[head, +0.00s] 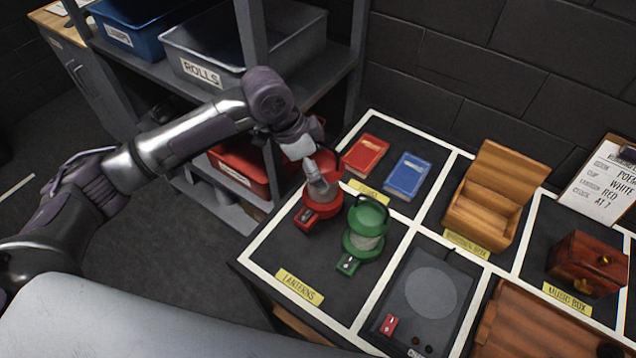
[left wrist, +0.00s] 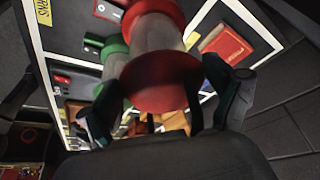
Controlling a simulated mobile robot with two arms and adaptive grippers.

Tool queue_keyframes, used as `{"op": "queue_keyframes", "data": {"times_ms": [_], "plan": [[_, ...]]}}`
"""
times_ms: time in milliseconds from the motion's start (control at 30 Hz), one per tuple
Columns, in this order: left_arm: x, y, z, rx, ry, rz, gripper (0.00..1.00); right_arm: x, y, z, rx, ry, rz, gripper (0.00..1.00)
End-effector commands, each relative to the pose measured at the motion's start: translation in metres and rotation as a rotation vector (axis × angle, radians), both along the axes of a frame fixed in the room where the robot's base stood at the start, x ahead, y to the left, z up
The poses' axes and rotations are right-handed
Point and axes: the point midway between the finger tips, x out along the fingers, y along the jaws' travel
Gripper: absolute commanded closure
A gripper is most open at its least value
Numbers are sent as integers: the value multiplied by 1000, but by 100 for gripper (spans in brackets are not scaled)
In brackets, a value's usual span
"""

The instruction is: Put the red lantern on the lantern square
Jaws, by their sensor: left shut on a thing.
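The red lantern (head: 323,190) has a red base, clear glass and a small red switch block. It is upright or nearly so, over the upper left of the lantern square (head: 330,262), which has a yellow LANTERNS label. I cannot tell whether its base touches the surface. My left gripper (head: 308,156) is shut on its upper part. In the left wrist view the red lantern (left wrist: 162,85) fills the middle between the fingers. A green lantern (head: 364,240) stands upright in the same square, close to its right. My right gripper is not in view.
A red book (head: 366,154) and a blue book (head: 407,175) lie behind. A wooden box (head: 489,195), a music box (head: 588,264) and a grey panel with a round disc (head: 431,293) are to the right. Shelves with bins (head: 243,48) stand at the left.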

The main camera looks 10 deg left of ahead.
Motion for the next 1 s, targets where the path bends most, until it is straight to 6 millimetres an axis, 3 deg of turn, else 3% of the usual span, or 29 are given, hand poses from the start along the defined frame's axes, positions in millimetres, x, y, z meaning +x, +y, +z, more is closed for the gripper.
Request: {"op": "queue_keyframes", "data": {"times_ms": [33,167,267,533,833,867,900,1000], "plan": [[0,0,-5,-2,0,1,78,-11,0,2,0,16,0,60],[1,0,-15,-2,-3,2,78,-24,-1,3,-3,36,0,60],[1,0,-22,-3,-4,2,78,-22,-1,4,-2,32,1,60],[1,0,-53,-2,-3,2,78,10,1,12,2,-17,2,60],[1,0,-55,-4,-4,1,78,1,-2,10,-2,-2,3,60],[1,0,-56,-1,-2,1,6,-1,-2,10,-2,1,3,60],[1,0,-56,-1,-2,1,0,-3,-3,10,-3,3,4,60],[0,0,-56,0,-2,1,0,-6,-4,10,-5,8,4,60]]}}
